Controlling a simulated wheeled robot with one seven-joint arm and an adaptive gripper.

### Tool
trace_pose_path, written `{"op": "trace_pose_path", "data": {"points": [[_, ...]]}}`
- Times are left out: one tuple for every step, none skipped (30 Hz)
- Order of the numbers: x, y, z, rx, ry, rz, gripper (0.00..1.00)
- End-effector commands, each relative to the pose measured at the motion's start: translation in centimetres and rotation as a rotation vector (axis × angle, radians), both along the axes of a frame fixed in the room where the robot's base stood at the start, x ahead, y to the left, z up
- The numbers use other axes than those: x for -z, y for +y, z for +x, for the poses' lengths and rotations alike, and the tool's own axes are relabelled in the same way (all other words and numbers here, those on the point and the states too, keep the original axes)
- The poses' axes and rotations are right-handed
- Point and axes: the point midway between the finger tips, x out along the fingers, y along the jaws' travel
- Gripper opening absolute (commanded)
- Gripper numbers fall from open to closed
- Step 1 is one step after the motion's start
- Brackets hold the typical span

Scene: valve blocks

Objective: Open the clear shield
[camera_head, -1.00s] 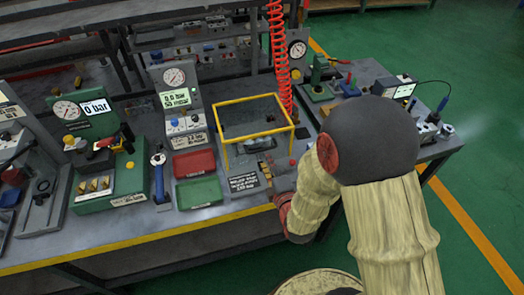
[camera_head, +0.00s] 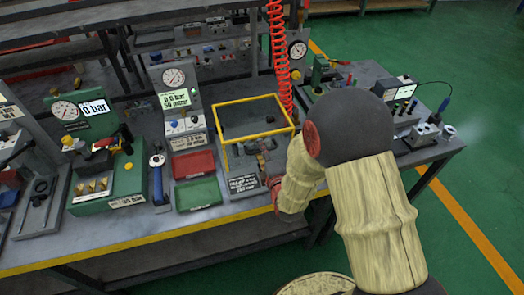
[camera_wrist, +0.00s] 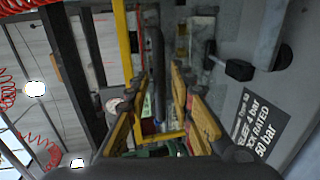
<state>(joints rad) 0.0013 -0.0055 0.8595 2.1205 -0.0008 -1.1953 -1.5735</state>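The clear shield (camera_head: 252,101) is a yellow-framed transparent box on the bench, with its frame standing closed around a fixture. Its yellow frame also shows in the wrist view (camera_wrist: 124,45). My gripper (camera_head: 264,166) is at the shield's front face, low and right of its middle, partly hidden by my forearm. In the wrist view my gripper (camera_wrist: 163,98) has its two yellow-padded fingers apart. A dark bar (camera_wrist: 157,70) lies in the picture between the fingers; I cannot tell whether it is touched.
A black label plate (camera_head: 242,183) stands in front of the shield. Red (camera_head: 193,164) and green (camera_head: 198,193) trays lie left of it. A gauge stand (camera_head: 177,100) is behind them. A coiled red hose (camera_head: 279,55) hangs at the shield's back right corner.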

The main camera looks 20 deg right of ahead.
Motion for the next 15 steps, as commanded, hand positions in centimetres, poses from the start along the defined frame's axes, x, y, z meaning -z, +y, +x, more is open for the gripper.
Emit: {"op": "trace_pose_path", "data": {"points": [[0.0,0.0,-0.01,0.0,0.0,0.0,0.19],[0.0,0.0,-0.01,0.0,0.0,0.0,0.17],[0.0,0.0,-0.01,0.0,0.0,0.0,0.15],[0.01,0.0,-0.02,0.0,0.0,0.0,0.13],[0.01,0.0,-0.02,0.0,0.0,0.0,0.11],[0.01,0.0,-0.02,0.0,0.0,0.0,0.09],[0.01,0.0,-0.02,0.0,0.0,0.0,0.07],[0.01,0.0,-0.02,0.0,0.0,0.0,0.06],[0.01,0.0,-0.02,0.0,0.0,0.0,0.03],[0.01,0.0,-0.02,0.0,0.0,0.0,0.01],[0.02,0.0,-0.02,0.0,0.0,0.0,0.0],[0.02,0.0,-0.02,0.0,0.0,0.0,0.0],[0.01,0.0,-0.03,0.0,0.0,0.0,0.0],[0.02,0.0,-0.04,0.0,0.0,0.0,0.0],[0.02,0.0,-0.04,0.0,0.001,0.0,0.0]]}}
